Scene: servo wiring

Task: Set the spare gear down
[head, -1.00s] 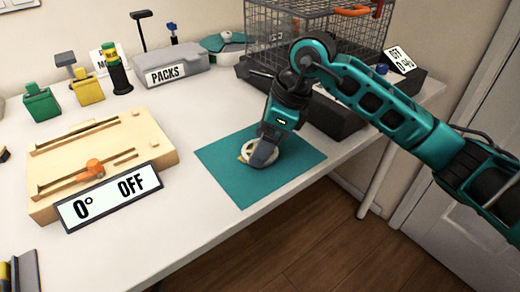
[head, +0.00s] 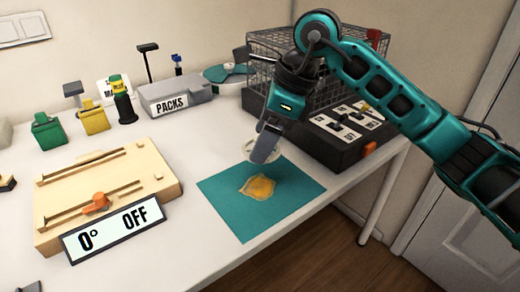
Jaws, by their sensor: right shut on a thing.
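The spare gear (head: 249,149) looks like a pale, wheel-like disc. My right gripper (head: 264,147) is shut on it and holds it near the back edge of the teal mat (head: 285,206). The fingers cover the gear's middle. The gear appears raised above the mat, but the exact gap is hard to tell. An irregular yellow patch (head: 258,187) lies on the mat, in front of the gear and apart from it. My left gripper is not in view.
A dark switch box (head: 330,150) and a wire cage (head: 285,78) stand behind the gripper. A wooden slider board (head: 140,168) with a "0° OFF" sign (head: 118,228) is at left. A grey PACKS box (head: 190,95) stands behind. The front of the mat is clear.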

